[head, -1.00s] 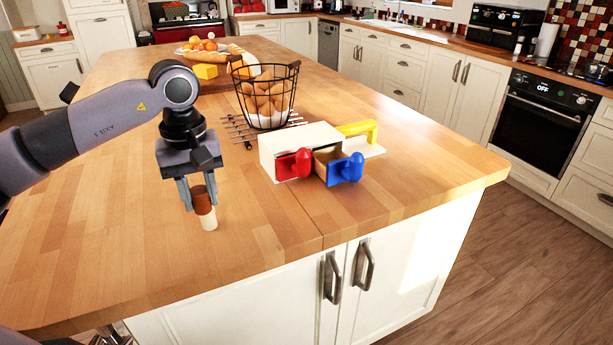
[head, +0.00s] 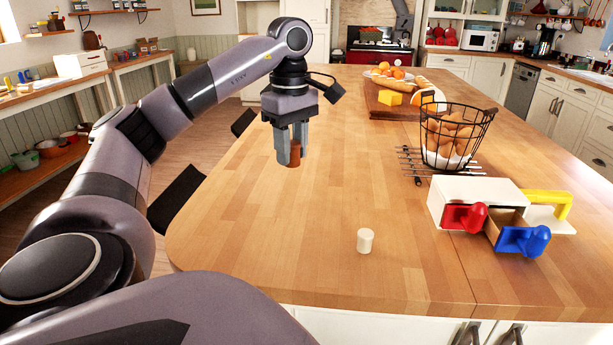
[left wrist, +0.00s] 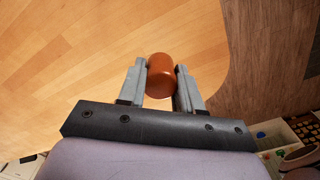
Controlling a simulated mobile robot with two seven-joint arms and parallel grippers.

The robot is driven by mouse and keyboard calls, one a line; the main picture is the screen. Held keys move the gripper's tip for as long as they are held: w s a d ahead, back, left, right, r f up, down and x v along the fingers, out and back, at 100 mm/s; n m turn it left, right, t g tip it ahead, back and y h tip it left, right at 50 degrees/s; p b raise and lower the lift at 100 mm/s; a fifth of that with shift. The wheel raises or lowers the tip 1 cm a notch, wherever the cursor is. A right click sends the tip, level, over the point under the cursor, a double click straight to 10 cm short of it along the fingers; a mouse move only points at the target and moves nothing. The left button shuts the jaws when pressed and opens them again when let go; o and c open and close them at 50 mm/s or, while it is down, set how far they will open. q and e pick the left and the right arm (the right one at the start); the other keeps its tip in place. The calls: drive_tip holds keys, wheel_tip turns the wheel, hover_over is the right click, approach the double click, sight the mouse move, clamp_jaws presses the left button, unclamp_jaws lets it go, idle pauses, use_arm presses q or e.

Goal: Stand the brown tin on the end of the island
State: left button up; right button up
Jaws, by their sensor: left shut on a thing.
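The brown tin (head: 295,154) is a small reddish-brown cylinder. My left gripper (head: 290,158) is shut on it, with a finger on each side, over the left part of the wooden island (head: 300,225). The left wrist view shows the tin (left wrist: 161,76) between the fingertips (left wrist: 161,82), with the island's rounded edge to its right. I cannot tell whether the tin's bottom touches the island top. A cream cylinder (head: 365,240) stands upright on the island, nearer to me and apart from the tin. My right gripper is not in view.
A white box with red and blue-fronted drawers (head: 476,194) stands at the right, with a wire egg basket (head: 452,137) behind it. A board with fruit, cheese and bread (head: 390,108) lies farther back. The island's left half is otherwise clear.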

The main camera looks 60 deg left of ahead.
use_arm(q)
drive_tip(key=b, duration=1)
hover_over(294, 238)
wheel_tip(294, 238, down, 12)
drive_tip(key=shift+f+b, duration=0.4)
drive_tip(key=shift+b, duration=0.15)
drive_tip(key=shift+f, duration=0.55)
wheel_tip(294, 238, down, 4)
drive_tip(key=shift+f+b, duration=0.1)
drive_tip(key=shift+b, duration=0.55)
drive_tip(key=shift+f, duration=0.3)
drive_tip(key=o, duration=1)
drive_tip(key=shift+r, duration=0.1)
